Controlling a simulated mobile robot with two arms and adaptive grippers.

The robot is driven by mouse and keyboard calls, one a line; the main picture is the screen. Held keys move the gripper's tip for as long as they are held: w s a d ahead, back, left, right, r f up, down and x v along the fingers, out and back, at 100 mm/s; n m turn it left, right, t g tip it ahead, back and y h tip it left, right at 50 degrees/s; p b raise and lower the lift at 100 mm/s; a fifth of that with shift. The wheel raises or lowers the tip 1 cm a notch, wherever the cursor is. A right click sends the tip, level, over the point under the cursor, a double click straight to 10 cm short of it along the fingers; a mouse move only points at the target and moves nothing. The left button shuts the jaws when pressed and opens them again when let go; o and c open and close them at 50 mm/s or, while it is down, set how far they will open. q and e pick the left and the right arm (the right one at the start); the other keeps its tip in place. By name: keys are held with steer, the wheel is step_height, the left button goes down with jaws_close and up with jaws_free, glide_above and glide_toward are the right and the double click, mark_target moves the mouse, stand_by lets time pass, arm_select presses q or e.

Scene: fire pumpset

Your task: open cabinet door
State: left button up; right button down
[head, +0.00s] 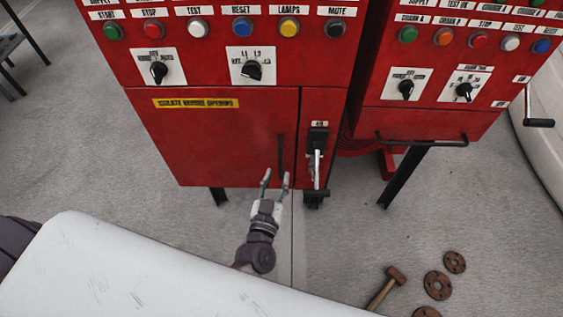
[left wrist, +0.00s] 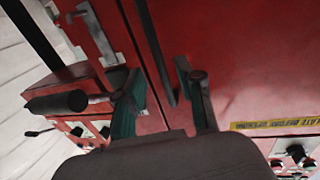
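The red cabinet's lower door (head: 215,135) is shut and carries a yellow warning label (head: 196,103). A thin black vertical door handle (head: 281,152) is near its right edge. My left gripper (head: 276,177) is open in front of the door's lower right corner, its fingertips near the handle's lower end. In the left wrist view, the dark handle bar (left wrist: 158,52) appears between the two fingers of the left gripper (left wrist: 157,80), with red door surface (left wrist: 235,50) behind. I see no grip on it; the exact depth gap cannot be told. My right gripper is not in view.
A switch lever (head: 317,168) hangs on the narrow panel right of the door; its black grip (left wrist: 55,103) shows close to a finger. A second red cabinet (head: 425,95) stands at right. A white surface (head: 130,270) is in front. A hammer (head: 386,287) and flanges (head: 437,285) lie on the floor.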

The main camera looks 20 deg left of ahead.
mark_target(280, 167)
arm_select(q)
steer(key=w, duration=0.5)
steer(key=shift+a, duration=0.2)
jaws_close()
